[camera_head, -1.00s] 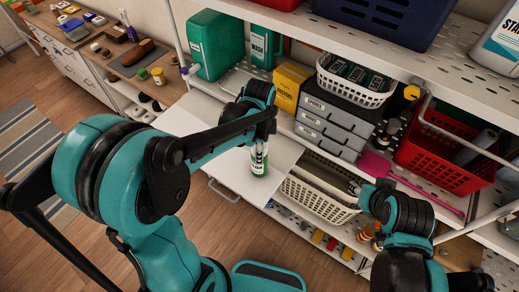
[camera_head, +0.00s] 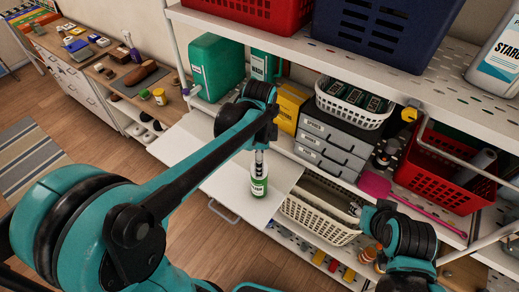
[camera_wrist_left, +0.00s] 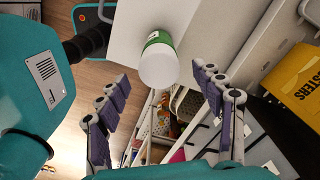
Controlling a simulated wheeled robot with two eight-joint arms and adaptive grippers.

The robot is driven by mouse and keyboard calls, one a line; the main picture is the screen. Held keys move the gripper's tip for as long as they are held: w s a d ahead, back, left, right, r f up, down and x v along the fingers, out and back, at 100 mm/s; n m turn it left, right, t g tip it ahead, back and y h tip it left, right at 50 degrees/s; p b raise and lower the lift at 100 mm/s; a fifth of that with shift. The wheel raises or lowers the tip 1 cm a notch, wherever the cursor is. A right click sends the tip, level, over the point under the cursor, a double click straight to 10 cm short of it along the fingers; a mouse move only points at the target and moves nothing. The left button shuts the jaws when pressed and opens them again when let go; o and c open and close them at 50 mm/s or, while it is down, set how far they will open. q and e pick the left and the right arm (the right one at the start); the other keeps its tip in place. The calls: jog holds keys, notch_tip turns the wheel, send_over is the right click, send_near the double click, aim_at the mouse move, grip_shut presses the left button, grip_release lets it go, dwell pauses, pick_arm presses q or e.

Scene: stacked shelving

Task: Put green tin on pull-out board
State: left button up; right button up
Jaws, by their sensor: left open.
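The green tin (camera_head: 259,182), white and green with a label, stands upright on the white pull-out board (camera_head: 215,182) near its front right part. In the left wrist view the tin (camera_wrist_left: 158,62) shows its pale round end, beyond the spread fingers. My left gripper (camera_wrist_left: 160,98) is open and empty, with a gap between each finger and the tin. In the head view my left arm hides most of this gripper (camera_head: 261,152), which is just above the tin. My right gripper (camera_head: 368,212) is at the lower right, beside the cream basket; its fingers are too unclear to judge.
A cream basket (camera_head: 318,222) sits right of the board. Grey drawers (camera_head: 328,146), a yellow box (camera_head: 290,106) and a green jug (camera_head: 214,68) stand behind. The board around the tin is clear.

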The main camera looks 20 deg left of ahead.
pick_arm(q)
notch_tip(320, 180, up, 5)
jog(key=shift+r, duration=0.1)
jog(key=shift+s+a+r, duration=0.1)
jog(key=shift+s+r, duration=0.05)
jog(key=shift+r, duration=0.05)
jog(key=s+a+f+n+t, duration=0.1)
jog(key=s+a+n+t, duration=0.1)
jog(key=s+n, duration=0.3)
jog(key=s+a+f+n+t, duration=0.1)
jog(key=s+n+t, duration=0.4)
jog(key=n, duration=0.5)
jog(key=shift+a+f, duration=0.4)
jog(key=shift+a, duration=0.4)
